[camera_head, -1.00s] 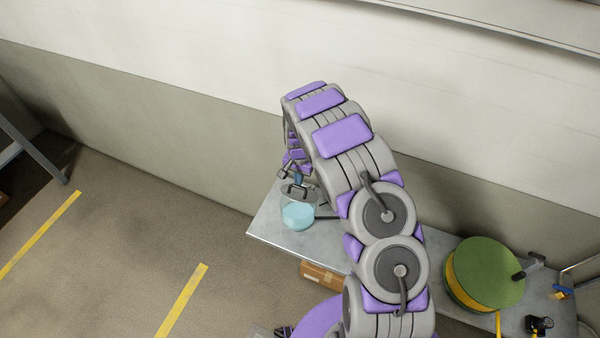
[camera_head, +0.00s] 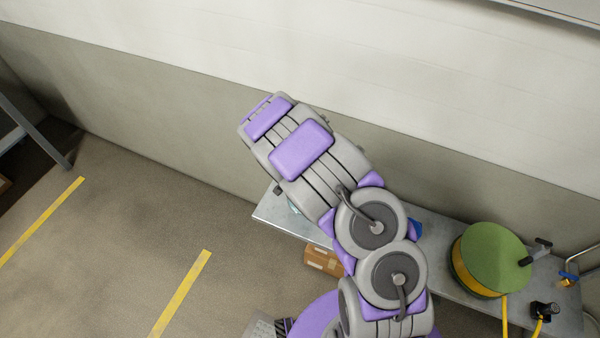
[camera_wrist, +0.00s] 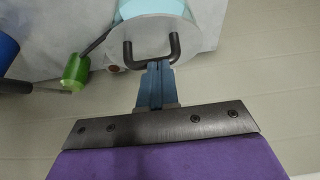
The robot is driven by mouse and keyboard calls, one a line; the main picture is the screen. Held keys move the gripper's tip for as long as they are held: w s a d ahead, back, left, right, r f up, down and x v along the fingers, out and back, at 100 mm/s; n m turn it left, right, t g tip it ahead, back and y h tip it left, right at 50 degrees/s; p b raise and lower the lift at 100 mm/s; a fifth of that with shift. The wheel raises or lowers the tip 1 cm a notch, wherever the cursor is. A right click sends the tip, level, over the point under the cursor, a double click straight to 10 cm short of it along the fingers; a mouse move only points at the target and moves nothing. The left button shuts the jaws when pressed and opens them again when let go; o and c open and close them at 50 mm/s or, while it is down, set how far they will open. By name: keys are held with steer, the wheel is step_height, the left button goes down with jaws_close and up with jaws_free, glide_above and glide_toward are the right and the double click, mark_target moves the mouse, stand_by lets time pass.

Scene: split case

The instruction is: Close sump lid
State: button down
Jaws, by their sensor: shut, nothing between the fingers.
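In the wrist view, the sump lid is a pale grey disc (camera_wrist: 153,28) with a black U-shaped handle (camera_wrist: 129,54). A light-cyan round vessel (camera_wrist: 150,8) shows beyond it at the top edge. My gripper (camera_wrist: 158,66) has blue fingers, shut and empty. Their tips overlap the handle's bar in the picture; I cannot tell whether they touch it. The exact tilt of the lid is unclear. In the head view my arm hides the gripper, the lid and nearly all of the vessel.
The vessel is at the left end of a grey metal bench (camera_head: 274,212). A green-topped yellow reel (camera_head: 492,258) sits further right on it. A cardboard box (camera_head: 323,260) is below the bench. A green cylinder (camera_wrist: 76,70) is left of the lid in the wrist view. A wall runs behind.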

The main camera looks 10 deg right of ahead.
steer(key=shift+s+d+f+b, duration=0.1)
steer(key=shift+s+f+b, duration=0.25)
steer(key=shift+f, duration=0.3)
steer(key=shift+s+f+b, duration=0.25)
steer(key=shift+s+f, duration=0.05)
steer(key=shift+f, duration=0.3)
steer(key=shift+s+a+f, duration=0.15)
steer(key=shift+a+f, duration=0.1)
steer(key=shift+f, duration=0.05)
steer(key=shift+a+f, duration=0.1)
steer(key=shift+a, duration=0.25)
steer(key=shift+d, duration=0.3)
